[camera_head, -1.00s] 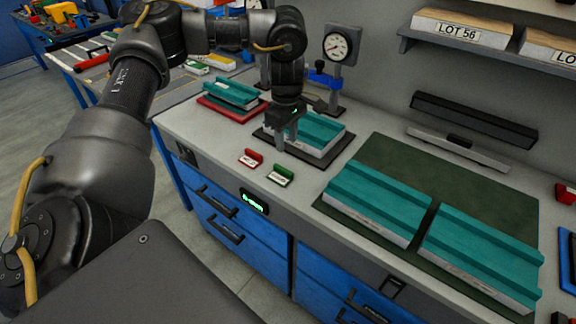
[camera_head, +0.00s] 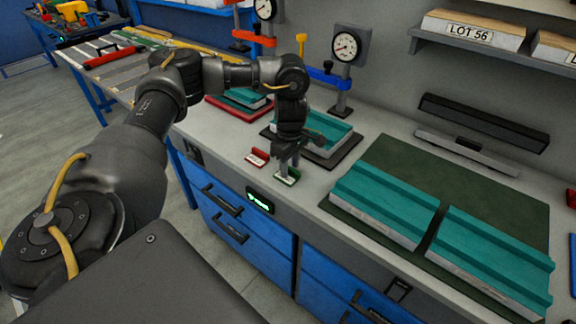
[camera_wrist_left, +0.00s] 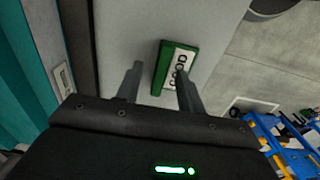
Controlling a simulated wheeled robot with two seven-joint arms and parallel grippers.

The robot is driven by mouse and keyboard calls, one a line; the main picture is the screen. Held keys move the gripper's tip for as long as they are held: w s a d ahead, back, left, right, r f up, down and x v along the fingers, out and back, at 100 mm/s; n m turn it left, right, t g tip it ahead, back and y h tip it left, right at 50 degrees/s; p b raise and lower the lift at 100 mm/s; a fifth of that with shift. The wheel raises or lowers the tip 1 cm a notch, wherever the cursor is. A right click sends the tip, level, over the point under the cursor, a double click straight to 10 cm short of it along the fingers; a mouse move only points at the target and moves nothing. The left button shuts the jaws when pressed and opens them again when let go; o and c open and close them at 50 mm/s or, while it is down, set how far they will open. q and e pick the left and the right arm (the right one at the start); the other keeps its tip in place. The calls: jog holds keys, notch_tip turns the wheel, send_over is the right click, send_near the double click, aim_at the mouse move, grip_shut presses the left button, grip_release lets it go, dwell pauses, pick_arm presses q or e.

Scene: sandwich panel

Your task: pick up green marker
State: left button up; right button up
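The green marker (camera_head: 289,179) is a small green block with a white label, standing on the bench near its front edge. In the left wrist view the green marker (camera_wrist_left: 161,70) shows its label, reading GOOD, ahead of the fingers. My left gripper (camera_head: 289,169) is directly above the marker and hides part of it. In the left wrist view the left gripper (camera_wrist_left: 158,82) has its fingers apart, with the marker lying between their tips but nearer the right finger. I cannot tell if they touch. My right gripper is out of view.
A red marker (camera_head: 258,156) stands just left of the green one. A teal panel on a dark plate (camera_head: 345,152) is close behind the gripper. Two teal panels lie on a green mat (camera_head: 402,157) to the right. Gauge stands (camera_head: 343,90) rise at the back.

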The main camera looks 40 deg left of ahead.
pick_arm(q)
jog(key=shift+f, duration=0.1)
grip_shut()
dwell(0.4)
